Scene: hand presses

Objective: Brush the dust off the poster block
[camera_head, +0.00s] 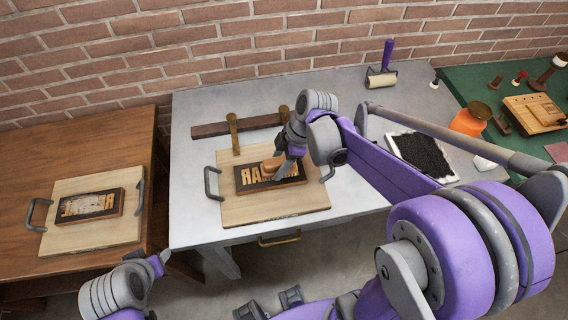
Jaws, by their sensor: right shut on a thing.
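A dark poster block (244,183) with raised tan mirrored letters lies on a pale wooden board (245,211) with grey side handles, on the grey table. My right gripper (282,172) is over this block, shut on a small tan wooden-backed brush (272,163). The brush is low over the letters; I cannot tell if it touches them. The gripper and brush hide part of the lettering. A second lettered block (88,206), with a pale patch over its letters, lies on another handled board (86,240) at left. My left gripper (166,254) is low at left, apart from both boards; its jaws are unclear.
A dark bar (212,128) and brass posts (234,135) stand behind the middle board. A purple-handled roller (383,77), a tray of black material (420,154) and an orange jar (468,122) are at right. A brown table (85,143) holds the left board.

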